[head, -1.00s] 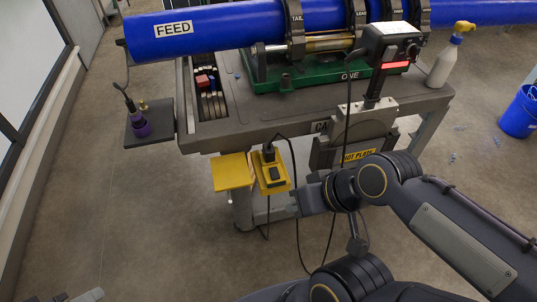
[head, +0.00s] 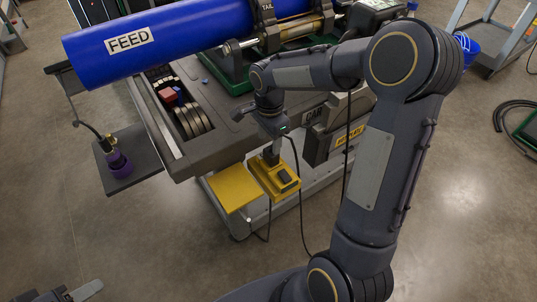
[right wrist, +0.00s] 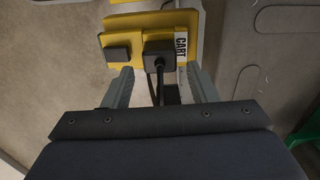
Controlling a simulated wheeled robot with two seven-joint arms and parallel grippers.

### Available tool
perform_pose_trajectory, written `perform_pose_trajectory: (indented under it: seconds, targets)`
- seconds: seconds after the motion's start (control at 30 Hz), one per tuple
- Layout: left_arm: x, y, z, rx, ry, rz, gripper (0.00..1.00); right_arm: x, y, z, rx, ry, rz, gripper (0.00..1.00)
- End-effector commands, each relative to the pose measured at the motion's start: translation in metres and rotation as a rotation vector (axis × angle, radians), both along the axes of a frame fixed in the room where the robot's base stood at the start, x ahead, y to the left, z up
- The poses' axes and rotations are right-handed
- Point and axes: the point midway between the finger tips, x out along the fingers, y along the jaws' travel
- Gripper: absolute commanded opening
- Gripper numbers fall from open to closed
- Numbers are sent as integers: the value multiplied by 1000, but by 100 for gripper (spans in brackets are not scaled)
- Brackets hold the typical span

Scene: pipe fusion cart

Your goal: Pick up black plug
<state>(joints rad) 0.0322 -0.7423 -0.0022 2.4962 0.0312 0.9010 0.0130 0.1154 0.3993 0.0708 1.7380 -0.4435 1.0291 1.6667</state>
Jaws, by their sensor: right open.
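The black plug (right wrist: 158,55) sits upright in the yellow socket box (right wrist: 187,22), with its black cable running back toward my right wrist camera. My right gripper (right wrist: 163,78) is open. Its grey fingers stand on either side of the cable, with their tips just short of the plug. In the head view, my right gripper (head: 270,150) points down over the yellow box (head: 268,184) on the cart's near side and largely hides the plug. What looks like part of my left gripper (head: 82,292) shows at the lower left edge, away from the cart.
A yellow plate (head: 234,187) adjoins the box on the left. The grey cart (head: 205,150) carries the blue FEED pipe (head: 165,40). A side shelf (head: 125,180) holds a purple item (head: 118,163). Loose cable (head: 300,205) hangs beside the box. Floor at the front left is clear.

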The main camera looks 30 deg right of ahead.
Motion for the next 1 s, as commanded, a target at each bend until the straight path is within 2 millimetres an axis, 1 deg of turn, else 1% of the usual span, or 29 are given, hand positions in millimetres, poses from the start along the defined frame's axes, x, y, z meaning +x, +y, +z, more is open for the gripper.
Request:
perform_pose_trajectory:
  seconds: [0.33,0.5,0.6,0.7,0.87,0.9,1.0]
  targets:
    - [0,0,1,0,0,0,45,1,-3,-38,0,7,-14,53]
    - [0,0,3,0,0,0,45,0,-7,-65,0,7,-11,53]
    - [0,0,3,0,0,0,45,1,-6,-75,1,5,-11,53]
    - [0,0,4,0,0,0,45,1,-6,-78,0,3,-10,53]
    - [0,0,3,0,0,0,45,1,-6,-78,0,3,-11,53]
    - [0,0,3,0,0,0,45,1,-6,-78,0,3,-11,51]
    - [0,0,3,0,0,0,45,1,-6,-78,0,3,-11,38]
